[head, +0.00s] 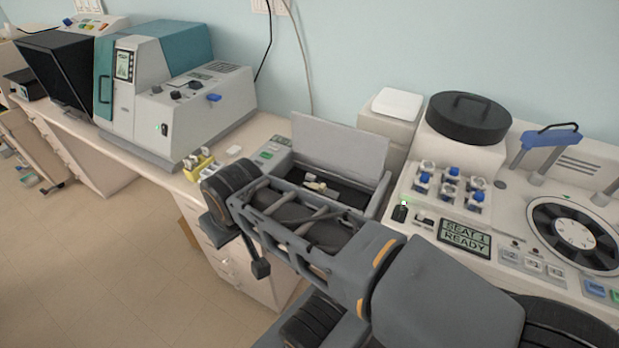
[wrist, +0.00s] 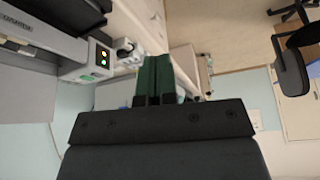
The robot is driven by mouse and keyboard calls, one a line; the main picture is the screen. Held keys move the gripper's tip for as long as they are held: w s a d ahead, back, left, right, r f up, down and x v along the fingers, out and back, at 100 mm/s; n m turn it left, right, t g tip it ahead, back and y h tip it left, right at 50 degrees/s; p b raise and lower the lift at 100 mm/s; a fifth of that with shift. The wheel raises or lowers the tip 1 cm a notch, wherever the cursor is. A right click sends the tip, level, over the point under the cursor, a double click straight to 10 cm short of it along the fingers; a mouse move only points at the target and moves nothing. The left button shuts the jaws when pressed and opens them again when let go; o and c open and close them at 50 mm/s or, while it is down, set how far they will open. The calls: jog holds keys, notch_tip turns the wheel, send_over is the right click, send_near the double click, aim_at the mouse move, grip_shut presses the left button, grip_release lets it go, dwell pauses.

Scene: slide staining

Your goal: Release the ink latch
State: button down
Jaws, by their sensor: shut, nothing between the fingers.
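My gripper (wrist: 155,62) shows in the wrist view with its two dark green fingers together, shut and empty. In the head view my arm crosses in front of the open-lidded machine (head: 340,140), and the fingers cannot be made out clearly. The machine's grey lid stands up, and a small pale part (head: 318,186) lies in its dark interior. I cannot tell whether this part is the ink latch; no latch can be clearly identified. My arm hides the machine's front. In the wrist view my fingers are apart from everything near them.
A teal and grey machine (head: 185,80) stands left on the bench. A staining unit (head: 400,215) with blue-topped knobs and a screen reading "SEAT 1 READY" stands right. The wrist view shows a grey machine with a lit panel (wrist: 101,58) and a dark chair (wrist: 290,70). The floor at left is open.

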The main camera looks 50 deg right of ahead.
jog(key=w+d+m+g+h+b, duration=0.4)
jog(key=w+d+m, duration=0.4)
jog(key=d, duration=0.3)
jog(key=m+g+h+b, duration=0.25)
jog(key=m+g, duration=0.25)
jog(key=m, duration=0.3)
send_near(313, 186)
jog(key=shift+y, duration=0.35)
jog(key=w+r, duration=0.2)
jog(key=w+r+b, duration=0.1)
jog(key=w, duration=0.1)
jog(key=shift+a+r, duration=0.25)
jog(key=shift+r, duration=0.05)
jog(key=p+x, duration=0.1)
jog(key=x, duration=0.8)
jog(key=shift+s+f, duration=0.1)
jog(key=shift+s, duration=0.05)
jog(key=s, duration=0.1)
jog(key=s+d+p, duration=0.1)
jog(key=s, duration=0.1)
jog(key=shift+f, duration=0.1)
jog(key=shift+s+d+f+p, duration=0.15)
jog(key=shift+s+p, duration=0.2)
jog(key=shift+s, duration=0.2)
